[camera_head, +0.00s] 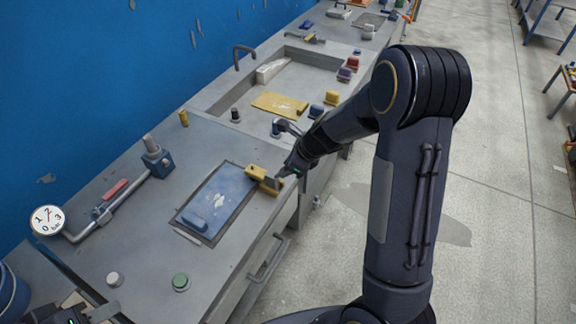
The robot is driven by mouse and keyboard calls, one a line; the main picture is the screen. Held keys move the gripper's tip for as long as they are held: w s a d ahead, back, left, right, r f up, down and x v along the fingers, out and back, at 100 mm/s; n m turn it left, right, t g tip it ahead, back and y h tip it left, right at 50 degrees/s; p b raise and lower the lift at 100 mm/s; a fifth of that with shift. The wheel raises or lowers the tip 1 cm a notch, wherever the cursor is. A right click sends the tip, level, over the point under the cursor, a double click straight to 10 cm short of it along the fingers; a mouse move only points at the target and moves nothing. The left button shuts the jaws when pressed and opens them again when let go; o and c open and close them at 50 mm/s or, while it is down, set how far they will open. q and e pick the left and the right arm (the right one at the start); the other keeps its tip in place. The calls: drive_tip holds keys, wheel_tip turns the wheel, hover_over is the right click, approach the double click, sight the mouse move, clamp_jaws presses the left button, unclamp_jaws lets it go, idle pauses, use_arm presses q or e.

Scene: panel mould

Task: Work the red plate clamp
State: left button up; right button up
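A small red block (352,63) stands on the far bench top near its right edge, behind a purple block (344,75). It may be the red plate clamp, but it is too small to make out its working parts. My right arm reaches in from the lower right. Its gripper (276,178) is low at the near bench's right edge, at a yellow block (256,173), well short of the red block. Whether it touches or grips the yellow block is unclear. My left gripper (92,314) is partly in view at the bottom left; its fingers are not clear.
A blue panel (222,195) lies on the near bench. A pipe with a red handle (115,188) and a gauge (47,220) are at left. A green button (181,282) is in front. A yellow sheet (279,105) lies in the recessed tray. Open floor (500,150) lies right.

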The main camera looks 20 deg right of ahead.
drive_tip(key=shift+o, duration=1.1)
drive_tip(key=p+v, duration=0.1)
drive_tip(key=v, duration=0.6)
drive_tip(key=shift+s+r, duration=0.2)
drive_tip(key=shift+r, duration=0.15)
drive_tip(key=shift+d, duration=0.15)
drive_tip(key=shift+c, duration=0.2)
